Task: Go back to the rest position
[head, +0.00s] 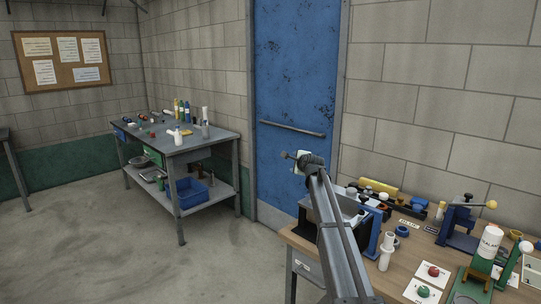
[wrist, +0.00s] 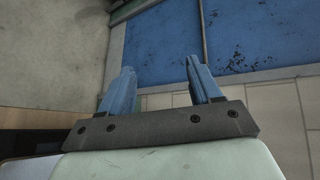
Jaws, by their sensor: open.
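My gripper (wrist: 160,68) shows in the wrist view with its two blue fingers apart and nothing between them. It points toward the blue door (wrist: 245,45) and the wall beside it. In the head view my arm rises from the bottom and ends in front of the blue door (head: 295,80), above the left end of the wooden workbench (head: 398,285). The fingers cannot be made out in that view. No object is held.
A grey side table (head: 195,142) with a blue bin (head: 187,192) stands at the back left. The floor between is clear.

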